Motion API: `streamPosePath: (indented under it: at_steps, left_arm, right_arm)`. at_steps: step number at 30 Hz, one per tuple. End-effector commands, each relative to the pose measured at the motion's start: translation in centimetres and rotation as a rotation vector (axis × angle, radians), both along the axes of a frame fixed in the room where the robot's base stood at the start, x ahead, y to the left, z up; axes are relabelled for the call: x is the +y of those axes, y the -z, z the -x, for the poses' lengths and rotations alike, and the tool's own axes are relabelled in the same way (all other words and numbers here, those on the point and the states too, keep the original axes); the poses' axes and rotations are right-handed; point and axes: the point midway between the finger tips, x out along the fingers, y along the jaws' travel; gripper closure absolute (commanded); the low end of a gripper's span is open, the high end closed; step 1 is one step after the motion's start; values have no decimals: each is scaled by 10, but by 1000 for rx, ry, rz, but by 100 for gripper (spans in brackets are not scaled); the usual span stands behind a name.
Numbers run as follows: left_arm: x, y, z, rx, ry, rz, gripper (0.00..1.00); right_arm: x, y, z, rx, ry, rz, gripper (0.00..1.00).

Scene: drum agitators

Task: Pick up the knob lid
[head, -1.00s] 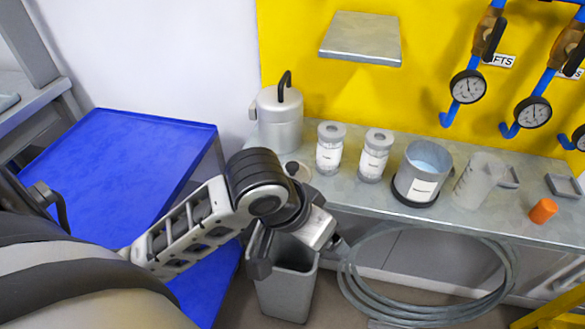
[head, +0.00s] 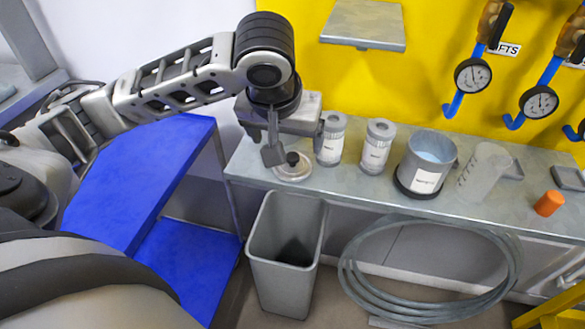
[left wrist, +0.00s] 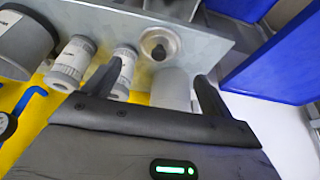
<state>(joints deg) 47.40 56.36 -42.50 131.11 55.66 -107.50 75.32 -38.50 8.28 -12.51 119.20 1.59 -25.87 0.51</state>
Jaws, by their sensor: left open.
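The knob lid (head: 293,172), a pale round disc with a dark knob on top, lies flat near the left end of the metal shelf. It also shows in the left wrist view (left wrist: 160,43), beyond the fingertips. My left gripper (head: 294,148) points down just above and behind the lid, open and empty. The canister is mostly hidden behind my arm in the head view. My right gripper is not in view.
Two labelled jars (head: 331,138) (head: 376,147), a grey pot (head: 424,165), a clear beaker (head: 485,172) and an orange cap (head: 549,203) stand to the right. A grey bin (head: 286,260) and a coiled hose (head: 430,270) are below the shelf. A blue table (head: 140,180) is at left.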

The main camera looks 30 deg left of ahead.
Motion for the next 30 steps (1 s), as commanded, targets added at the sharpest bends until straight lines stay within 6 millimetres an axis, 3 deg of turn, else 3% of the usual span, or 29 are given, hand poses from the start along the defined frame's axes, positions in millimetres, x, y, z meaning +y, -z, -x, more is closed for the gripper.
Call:
streamPosePath:
  at_steps: [3, 13, 21, 30]
  left_arm:
    - [3, 24, -8, 3, -1, -1, 15]
    - [8, 48, -21, 0, 0, 1, 15]
    - [15, 81, -40, 1, 1, 1, 15]
    - [15, 87, -42, -2, 4, 0, 15]
  right_arm:
    - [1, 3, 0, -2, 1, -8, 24]
    - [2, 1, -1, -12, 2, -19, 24]
    - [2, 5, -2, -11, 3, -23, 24]
    - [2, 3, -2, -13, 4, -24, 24]
